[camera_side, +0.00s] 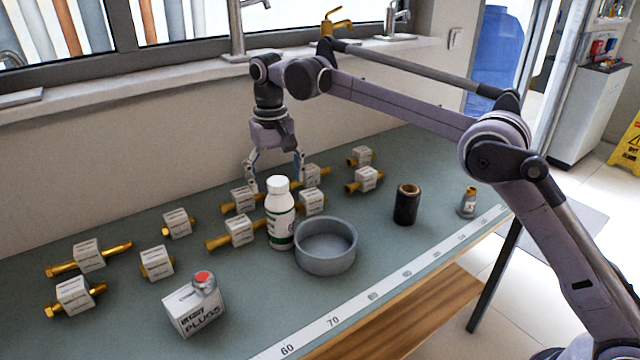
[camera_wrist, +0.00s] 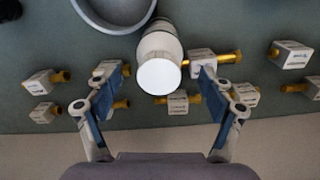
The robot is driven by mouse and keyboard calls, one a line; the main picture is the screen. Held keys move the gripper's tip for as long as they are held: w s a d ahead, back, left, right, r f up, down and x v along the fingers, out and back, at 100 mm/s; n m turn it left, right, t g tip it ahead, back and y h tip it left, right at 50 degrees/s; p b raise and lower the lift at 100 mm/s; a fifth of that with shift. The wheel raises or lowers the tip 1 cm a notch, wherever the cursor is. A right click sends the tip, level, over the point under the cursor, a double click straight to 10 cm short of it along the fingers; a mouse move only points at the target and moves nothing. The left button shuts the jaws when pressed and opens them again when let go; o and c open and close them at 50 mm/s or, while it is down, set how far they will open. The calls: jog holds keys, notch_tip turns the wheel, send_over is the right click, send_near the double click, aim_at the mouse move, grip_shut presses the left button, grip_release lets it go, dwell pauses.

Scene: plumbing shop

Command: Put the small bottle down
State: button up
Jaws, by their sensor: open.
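A white bottle with a green label (camera_side: 280,222) stands upright on the green bench top, close beside a grey round dish. In the wrist view I look down on its white cap (camera_wrist: 160,77), between my fingers in the picture. My gripper (camera_side: 275,178) is open and empty. Its fingertips are behind the bottle in the side view, over the bench among the boxed brass fittings. In the wrist view the fingers (camera_wrist: 161,80) are spread wide, with a gap on both sides of the bottle. Nothing visible touches them.
The grey dish (camera_side: 325,262) is right of the bottle. Several white-boxed brass fittings (camera_side: 239,230) lie around it. A box marked PLUGS (camera_side: 195,312) carries a small red-topped container (camera_side: 204,283). A black cylinder (camera_side: 407,205) and a small grey-and-brass item (camera_side: 467,203) stand right.

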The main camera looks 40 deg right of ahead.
notch_tip(320, 180, up, 5)
jog(key=shift+r, duration=0.1)
jog(key=shift+d+r, duration=0.15)
jog(key=shift+r, duration=0.3)
jog(key=s+d+r+t, duration=0.2)
jog(key=s+d+r, duration=0.2)
jog(key=d+r, duration=0.1)
jog(key=s+d+f+t, duration=0.1)
jog(key=s+d, duration=0.3)
jog(key=s, duration=0.4)
jog(key=s+d+f+n+t, duration=0.1)
jog(key=s+d+f+t, duration=0.1)
jog(key=s+d, duration=0.3)
jog(key=s+f, duration=0.1)
jog(key=s, duration=0.2)
jog(key=shift+f+y, duration=0.2)
jog(key=shift+y, duration=0.1)
jog(key=s+d+f, duration=0.1)
jog(key=s+f, duration=0.2)
jog(key=s+f+t, duration=0.1)
jog(key=s+f, duration=0.2)
jog(key=s+d+f+t, duration=0.1)
jog(key=s+f, duration=0.2)
jog(key=shift+s+d+f+n, duration=0.2)
jog(key=shift+s+d+n, duration=0.1)
jog(key=shift+d+n, duration=0.1)
jog(key=shift+c, duration=0.5)
jog(key=shift+s+f, duration=0.15)
jog(key=shift+f, duration=0.05)
jog(key=shift+c, duration=0.8)
